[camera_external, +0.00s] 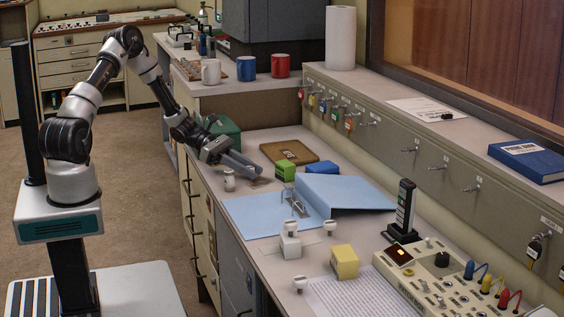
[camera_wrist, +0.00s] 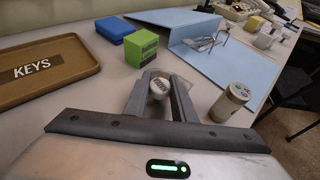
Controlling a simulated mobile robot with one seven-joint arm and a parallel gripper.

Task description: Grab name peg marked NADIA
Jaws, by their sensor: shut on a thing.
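My gripper (camera_external: 256,177) is low over the counter in the external view. In the wrist view my gripper (camera_wrist: 162,82) is shut on a small white round peg (camera_wrist: 159,87) with dark marking on top; I cannot read the name. Another pale peg (camera_wrist: 231,101) with small green marks on its top stands upright just right of the jaws; it shows in the external view (camera_external: 229,180) too. More white pegs stand nearer the front, one by the blue folder (camera_external: 329,228) and one by the paper sheet (camera_external: 300,283). Their names are too small to read.
A brown KEYS tray (camera_wrist: 42,72) lies left of the jaws in the wrist view. A green block (camera_wrist: 141,48) and a blue block (camera_wrist: 115,30) sit just beyond. An open blue folder (camera_external: 262,213) covers the counter's middle. A yellow block (camera_external: 344,262) stands near the control panel (camera_external: 445,285).

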